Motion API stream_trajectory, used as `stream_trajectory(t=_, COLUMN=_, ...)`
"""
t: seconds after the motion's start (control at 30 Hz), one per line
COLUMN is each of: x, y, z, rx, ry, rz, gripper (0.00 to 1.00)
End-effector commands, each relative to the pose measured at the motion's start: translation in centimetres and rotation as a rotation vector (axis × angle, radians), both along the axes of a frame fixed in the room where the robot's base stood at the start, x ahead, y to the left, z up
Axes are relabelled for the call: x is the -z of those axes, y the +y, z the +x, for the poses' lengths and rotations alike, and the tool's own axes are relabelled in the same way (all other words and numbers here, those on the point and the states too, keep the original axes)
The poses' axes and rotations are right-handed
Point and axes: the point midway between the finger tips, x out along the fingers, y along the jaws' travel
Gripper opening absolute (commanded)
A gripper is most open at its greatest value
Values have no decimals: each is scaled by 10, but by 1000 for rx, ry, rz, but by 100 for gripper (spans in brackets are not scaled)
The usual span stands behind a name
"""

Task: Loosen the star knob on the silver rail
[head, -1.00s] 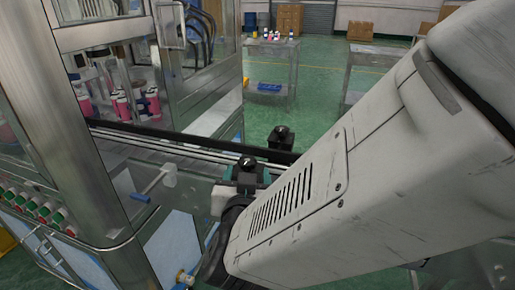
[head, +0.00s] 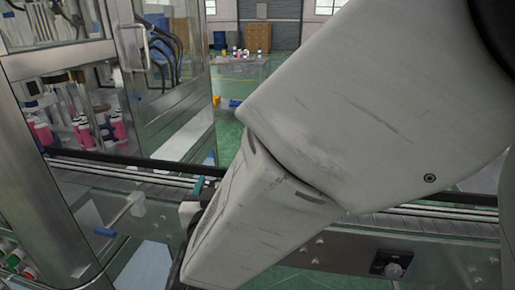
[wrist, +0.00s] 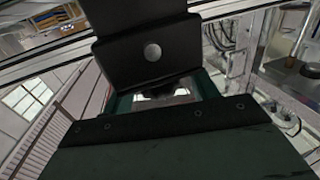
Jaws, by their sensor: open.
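My gripper shows large in the wrist view (wrist: 165,92), with dark jaw parts, a teal-green body and a gap between them; it is open and nothing is seen held. A silver rail (head: 445,211) runs along the conveyor and passes behind my arm. I cannot make out a star knob for certain. A silver rod with a white block (head: 138,205) and a blue end (head: 105,232) stands left of my gripper, apart from it.
A metal cabinet with a glass door (head: 165,75) stands at left, holding pink bottles (head: 42,130). A grey round knob (head: 393,269) sits on a dark plate low on the conveyor's side. A table (head: 240,75) stands behind on green floor. My arm blocks the middle.

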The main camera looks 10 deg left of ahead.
Motion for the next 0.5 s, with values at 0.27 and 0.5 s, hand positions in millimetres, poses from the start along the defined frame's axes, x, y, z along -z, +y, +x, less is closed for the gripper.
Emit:
stream_trajectory(t=0.27, x=0, y=0, z=0, rx=0, ry=0, rz=0, gripper=34)
stream_trajectory(t=0.5, x=0, y=0, z=0, rx=-2, ry=0, rz=0, gripper=15)
